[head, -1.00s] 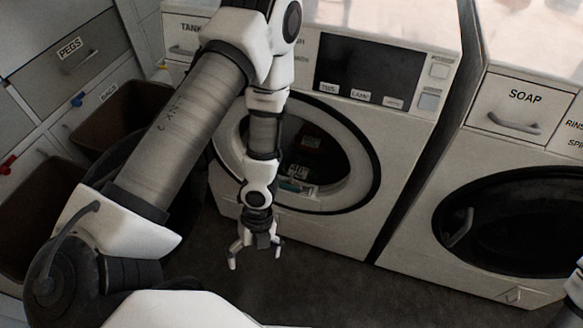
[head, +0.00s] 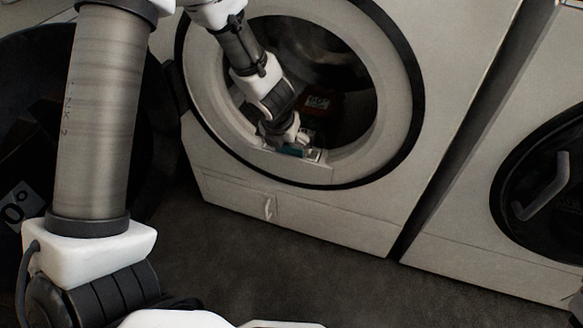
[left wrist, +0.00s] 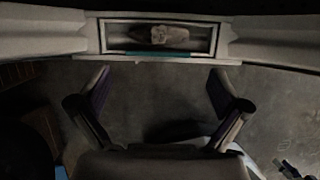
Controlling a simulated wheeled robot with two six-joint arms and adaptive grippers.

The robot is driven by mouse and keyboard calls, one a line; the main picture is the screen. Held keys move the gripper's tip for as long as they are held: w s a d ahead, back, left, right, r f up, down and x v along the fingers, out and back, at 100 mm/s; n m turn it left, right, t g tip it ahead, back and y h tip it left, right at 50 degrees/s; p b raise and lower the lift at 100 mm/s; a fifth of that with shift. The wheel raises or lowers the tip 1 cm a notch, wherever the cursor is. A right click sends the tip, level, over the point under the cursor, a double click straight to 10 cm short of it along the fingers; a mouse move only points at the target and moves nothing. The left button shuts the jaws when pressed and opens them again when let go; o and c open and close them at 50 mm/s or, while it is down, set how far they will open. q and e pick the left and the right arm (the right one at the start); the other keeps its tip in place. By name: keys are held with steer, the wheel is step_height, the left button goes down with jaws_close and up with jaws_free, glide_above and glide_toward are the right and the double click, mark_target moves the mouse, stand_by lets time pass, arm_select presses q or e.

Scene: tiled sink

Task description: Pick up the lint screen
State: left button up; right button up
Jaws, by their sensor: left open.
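The lint screen (left wrist: 125,42) shows in the left wrist view as a pale framed rectangle with a teal strip along its near edge and a greyish clump in its middle. It sits in the lower rim of the round machine opening. In the head view it is small (head: 316,155) and partly hidden by my left gripper (head: 294,139). In the left wrist view my left gripper (left wrist: 160,78) is open, its two fingers spread wide, with nothing between them. The fingertips lie just short of the teal edge, apart from the screen. My right gripper is out of view.
The machine's round opening (head: 393,130) surrounds a dark drum. A second machine with a dark door (head: 545,190) stands at right. The dark floor (head: 300,235) in front is clear.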

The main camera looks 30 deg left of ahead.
mark_target(289, 152)
arm_select(q)
steer(key=b+x, duration=0.1)
steer(key=x, duration=0.2)
steer(key=shift+a+f+b, duration=0.1)
steer(key=shift+f+b, duration=0.3)
steer(key=shift+f, duration=0.05)
steer(key=shift+w+f, duration=0.2)
steer(key=shift+f, duration=0.1)
steer(key=shift+r, duration=0.15)
steer(key=c, duration=1.6)
